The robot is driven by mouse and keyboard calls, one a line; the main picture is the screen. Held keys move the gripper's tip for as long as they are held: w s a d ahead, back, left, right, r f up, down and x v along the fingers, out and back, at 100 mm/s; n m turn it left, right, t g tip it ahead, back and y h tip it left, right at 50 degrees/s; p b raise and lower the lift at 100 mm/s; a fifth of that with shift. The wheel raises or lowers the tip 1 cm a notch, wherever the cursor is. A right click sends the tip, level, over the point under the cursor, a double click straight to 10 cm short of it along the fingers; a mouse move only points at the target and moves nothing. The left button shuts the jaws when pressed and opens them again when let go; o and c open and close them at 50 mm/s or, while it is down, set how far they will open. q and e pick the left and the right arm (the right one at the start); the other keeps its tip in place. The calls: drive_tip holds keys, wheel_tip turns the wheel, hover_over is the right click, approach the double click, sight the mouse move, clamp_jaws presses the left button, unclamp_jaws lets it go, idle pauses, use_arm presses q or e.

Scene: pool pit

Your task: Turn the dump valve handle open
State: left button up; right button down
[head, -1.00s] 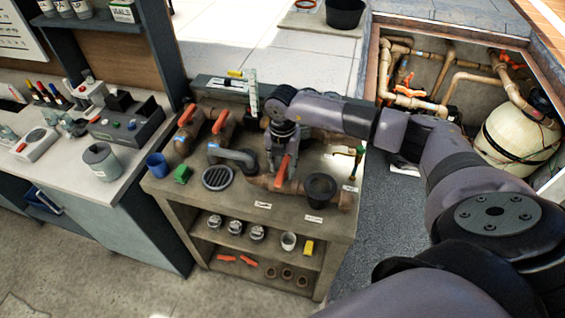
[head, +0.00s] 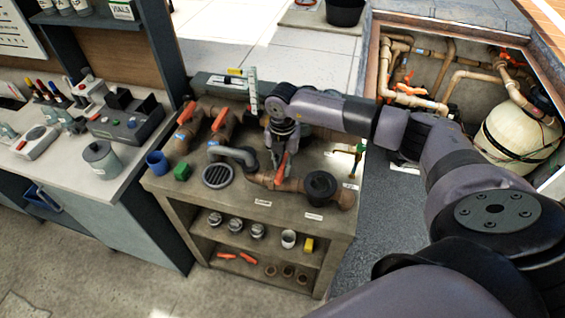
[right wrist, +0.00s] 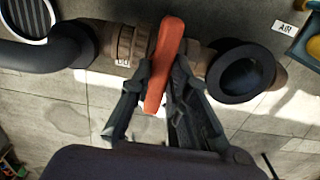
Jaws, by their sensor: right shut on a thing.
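An orange lever handle (head: 281,169) sits on the brown pipe valve (head: 262,180) at the front of the workbench. It also shows in the right wrist view (right wrist: 164,62), running lengthwise between the fingers and tilted a little. I cannot read a label that confirms it as the dump valve. My right gripper (head: 279,158) reaches down from above. In the right wrist view my right gripper (right wrist: 161,72) is shut on the handle, with one finger on each side. My left gripper is not in view.
A black round fitting (head: 321,187) stands right of the handle, and a grey bent pipe (head: 233,154) left of it. Two other orange-handled valves (head: 187,113) (head: 221,118) are at the back left. A round grate (head: 217,176), green block (head: 181,173) and blue cup (head: 157,163) lie left.

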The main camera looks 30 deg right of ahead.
drive_tip(key=shift+w+f+n+b, duration=0.1)
drive_tip(key=shift+n+b, duration=0.7)
drive_tip(key=shift+b, duration=0.15)
drive_tip(key=n+b, duration=0.9)
drive_tip(key=shift+n+b, duration=0.3)
drive_tip(key=shift+b, duration=0.05)
drive_tip(key=n+b, duration=0.2)
drive_tip(key=n, duration=0.1)
drive_tip(key=shift+b, duration=0.35)
drive_tip(key=shift+n+b, duration=1)
drive_tip(key=shift+n, duration=0.8)
drive_tip(key=shift+r, duration=0.2)
drive_tip(key=c, duration=1.5)
unclamp_jaws()
